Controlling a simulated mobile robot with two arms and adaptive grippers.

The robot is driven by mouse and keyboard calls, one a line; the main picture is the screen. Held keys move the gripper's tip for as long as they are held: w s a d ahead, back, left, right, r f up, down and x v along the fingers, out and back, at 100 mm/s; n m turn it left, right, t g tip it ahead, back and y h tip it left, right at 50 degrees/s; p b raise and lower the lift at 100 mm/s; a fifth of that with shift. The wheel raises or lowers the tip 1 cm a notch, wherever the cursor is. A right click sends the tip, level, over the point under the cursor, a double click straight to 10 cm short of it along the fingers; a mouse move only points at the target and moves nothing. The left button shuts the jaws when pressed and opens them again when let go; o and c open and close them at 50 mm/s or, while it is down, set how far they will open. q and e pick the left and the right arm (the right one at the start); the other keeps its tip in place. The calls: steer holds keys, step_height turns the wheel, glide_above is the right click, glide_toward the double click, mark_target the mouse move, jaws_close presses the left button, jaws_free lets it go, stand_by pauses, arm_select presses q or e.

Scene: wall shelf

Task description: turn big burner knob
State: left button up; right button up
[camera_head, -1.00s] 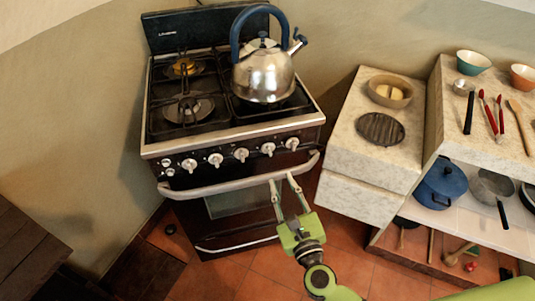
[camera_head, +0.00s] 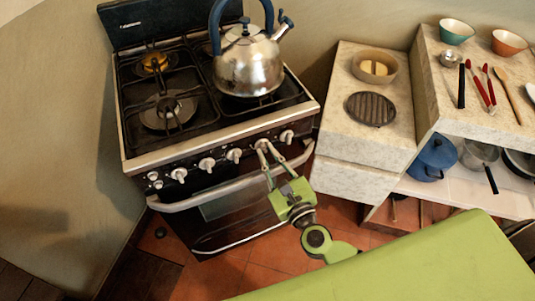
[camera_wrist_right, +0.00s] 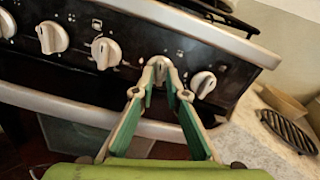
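The stove's front panel (camera_head: 192,160) carries a row of several white knobs. My right gripper (camera_head: 268,149) reaches up to the second knob from the right (camera_head: 261,144). In the right wrist view this knob (camera_wrist_right: 158,67) sits between the tips of my right gripper (camera_wrist_right: 160,94), with one finger on each side. The fingers are apart; whether the tips touch the knob I cannot tell. The rightmost knob (camera_wrist_right: 203,84) is just right of the right finger, and another knob (camera_wrist_right: 105,53) is to the left. My left gripper is not in view.
The oven handle (camera_head: 235,184) runs below the knobs, under my right fingers. A counter (camera_head: 345,120) with a bowl and a dark round trivet (camera_head: 371,109) adjoins on the right.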

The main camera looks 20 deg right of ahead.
jaws_close()
steer(key=shift+n, duration=0.3)
steer(key=n+p, duration=0.3)
steer(key=n, duration=0.1)
steer(key=shift+r+n, duration=0.1)
steer(key=shift+n, duration=0.2)
steer(key=n+p, duration=0.2)
steer(key=n, duration=0.2)
steer(key=shift+n+p, duration=0.65)
steer(key=shift+n, duration=1.35)
steer(key=o, duration=0.6)
jaws_free()
